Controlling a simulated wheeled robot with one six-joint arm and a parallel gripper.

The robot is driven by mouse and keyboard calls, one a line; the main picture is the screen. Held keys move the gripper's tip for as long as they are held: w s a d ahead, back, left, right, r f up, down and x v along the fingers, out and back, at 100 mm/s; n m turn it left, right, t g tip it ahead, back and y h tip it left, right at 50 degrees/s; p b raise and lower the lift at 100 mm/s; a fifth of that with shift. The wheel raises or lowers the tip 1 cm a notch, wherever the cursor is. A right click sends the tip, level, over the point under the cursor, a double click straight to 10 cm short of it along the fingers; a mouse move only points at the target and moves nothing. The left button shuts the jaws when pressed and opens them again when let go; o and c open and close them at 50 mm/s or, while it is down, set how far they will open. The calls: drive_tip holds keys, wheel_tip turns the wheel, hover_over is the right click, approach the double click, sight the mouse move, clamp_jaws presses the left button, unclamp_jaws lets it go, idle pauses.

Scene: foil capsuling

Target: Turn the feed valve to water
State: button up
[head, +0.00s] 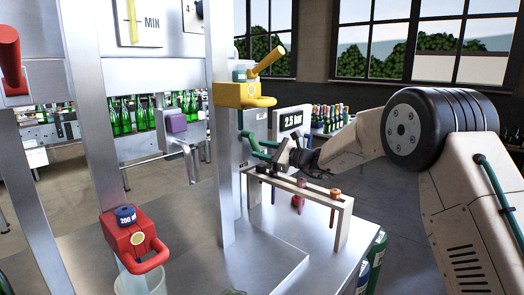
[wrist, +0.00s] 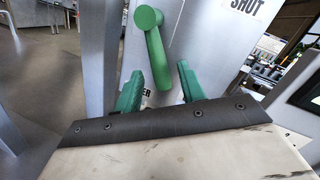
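The feed valve's green lever (wrist: 155,55) hangs from a round pivot on a grey metal panel in the wrist view. It points down and slightly right in the picture. A "SHUT" label (wrist: 246,5) is at the upper right; a partly hidden label ending in "ER" (wrist: 148,93) is near the lever's lower end. My gripper (wrist: 159,72) is open, with one green finger on each side of the lever's lower part and a visible gap on both sides. In the head view my gripper (head: 248,146) reaches the panel, and the lever is hard to make out there.
A rack (head: 297,181) with several hanging tools stands just below my wrist. A yellow clamp (head: 244,95) sits above, on the post. The bench's front middle is bare.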

drive_tip(key=v, duration=0.7)
